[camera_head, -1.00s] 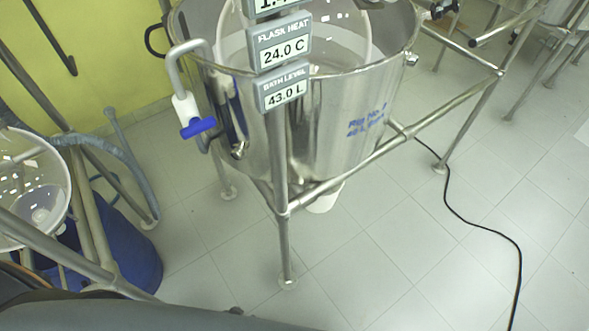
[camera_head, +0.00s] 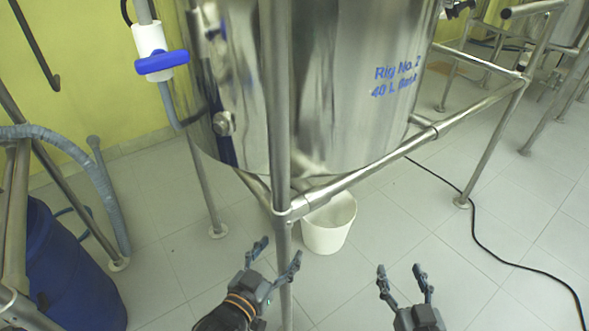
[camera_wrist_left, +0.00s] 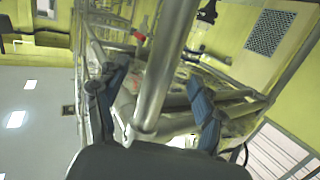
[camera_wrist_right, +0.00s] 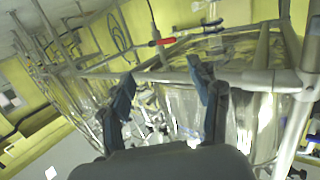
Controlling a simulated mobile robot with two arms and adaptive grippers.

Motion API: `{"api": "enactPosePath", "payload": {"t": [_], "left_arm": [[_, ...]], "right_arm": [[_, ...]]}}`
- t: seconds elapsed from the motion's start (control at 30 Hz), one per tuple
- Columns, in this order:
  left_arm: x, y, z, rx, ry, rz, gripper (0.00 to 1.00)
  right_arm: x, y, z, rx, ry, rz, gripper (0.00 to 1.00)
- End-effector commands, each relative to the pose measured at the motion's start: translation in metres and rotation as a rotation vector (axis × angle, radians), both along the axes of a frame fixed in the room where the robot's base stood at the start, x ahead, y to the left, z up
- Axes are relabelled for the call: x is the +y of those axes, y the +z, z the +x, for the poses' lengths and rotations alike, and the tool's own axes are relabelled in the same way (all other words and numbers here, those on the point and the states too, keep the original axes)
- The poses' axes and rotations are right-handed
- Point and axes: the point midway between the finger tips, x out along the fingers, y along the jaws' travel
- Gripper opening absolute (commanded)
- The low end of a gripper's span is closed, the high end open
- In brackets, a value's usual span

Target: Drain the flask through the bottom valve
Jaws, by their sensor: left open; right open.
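The steel bath vessel (camera_head: 330,90), marked "Rig No. 2", hangs in a tubular frame at the top of the head view. A white valve body with a blue handle (camera_head: 161,63) is on the pipe at its left. A white bucket (camera_head: 329,222) stands on the floor under the vessel. The flask is out of the head view. My left gripper (camera_head: 277,255) is open and empty in front of the frame's front post, and its fingers also show in the left wrist view (camera_wrist_left: 155,95). My right gripper (camera_head: 402,278) is open and empty to the right, apart from the bucket.
The front frame post (camera_head: 275,120) and a horizontal rail (camera_head: 365,160) stand between my grippers and the bucket area. A blue drum (camera_head: 65,270) is at the left. A black cable (camera_head: 475,230) lies on the right floor.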

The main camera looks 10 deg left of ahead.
Motion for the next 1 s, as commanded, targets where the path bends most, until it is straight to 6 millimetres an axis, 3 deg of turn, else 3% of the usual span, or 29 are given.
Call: {"api": "enactPosePath", "payload": {"t": [0.03,0.2,0.4,0.77,0.87,1.0], "left_arm": [[0.0,-0.004,-0.001,-0.057,-0.001,-0.014,0.69],[0.001,0.038,-0.013,-0.203,-0.005,-0.052,0.69],[0.003,0.066,-0.025,-0.289,-0.006,-0.074,0.69],[0.003,0.074,-0.027,-0.318,-0.006,-0.082,0.69],[0.005,0.08,-0.027,-0.395,-0.004,-0.101,0.69],[0.007,0.102,-0.038,-0.625,-0.014,-0.155,0.69]], "right_arm": [[0.001,-0.004,-0.002,-0.057,0.001,0.014,0.62],[-0.001,0.038,-0.013,-0.204,0.004,0.052,0.62],[-0.003,0.066,-0.025,-0.289,0.007,0.074,0.62],[-0.003,0.076,-0.027,-0.321,0.008,0.083,0.62],[-0.001,0.088,-0.03,-0.413,0.013,0.108,0.62],[0.001,0.123,-0.049,-0.674,0.028,0.183,0.62]]}}
